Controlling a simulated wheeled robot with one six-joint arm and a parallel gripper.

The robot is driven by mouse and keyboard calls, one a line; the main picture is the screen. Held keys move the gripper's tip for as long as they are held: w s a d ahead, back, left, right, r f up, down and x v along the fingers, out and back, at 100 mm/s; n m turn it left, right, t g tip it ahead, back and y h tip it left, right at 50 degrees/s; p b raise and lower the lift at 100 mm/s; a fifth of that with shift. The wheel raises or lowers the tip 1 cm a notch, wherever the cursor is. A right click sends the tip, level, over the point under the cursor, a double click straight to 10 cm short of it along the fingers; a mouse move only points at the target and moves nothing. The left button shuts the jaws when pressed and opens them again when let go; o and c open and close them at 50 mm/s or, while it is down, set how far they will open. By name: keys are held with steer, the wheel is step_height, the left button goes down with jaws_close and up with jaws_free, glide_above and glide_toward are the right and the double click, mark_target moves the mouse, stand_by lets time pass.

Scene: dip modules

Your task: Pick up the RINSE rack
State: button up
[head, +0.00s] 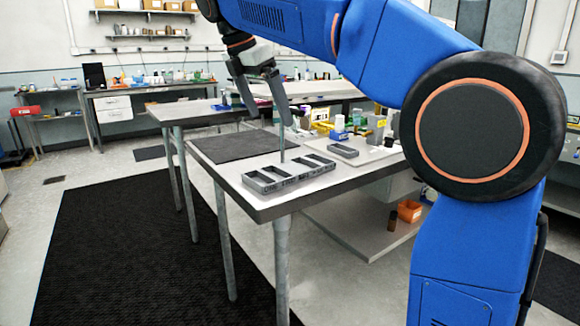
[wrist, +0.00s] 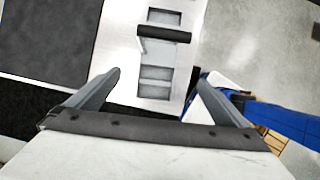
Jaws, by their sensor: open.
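A grey rack (head: 275,187) with rectangular openings lies on the white tabletop near the front edge; lettering on its front side is too small to read surely. A thin upright post stands at its middle. In the wrist view the rack (wrist: 158,58) shows from above with a dark crossbar handle (wrist: 164,34) over it. My gripper (head: 269,112) is open and empty, pointing down above the rack. In the wrist view its fingertips (wrist: 160,79) are spread wide, one on each side of the rack's lower part, apart from it.
A smaller grey tray (head: 343,151) lies behind to the right, near several bottles and boxes. A dark mat (head: 237,146) covers the table's left part. The table edge (head: 265,213) is close in front of the rack.

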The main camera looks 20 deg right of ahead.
mark_target(289, 168)
steer(key=x, duration=1.7)
steer(key=shift+w+a+f, duration=0.15)
steer(key=c, duration=1.4)
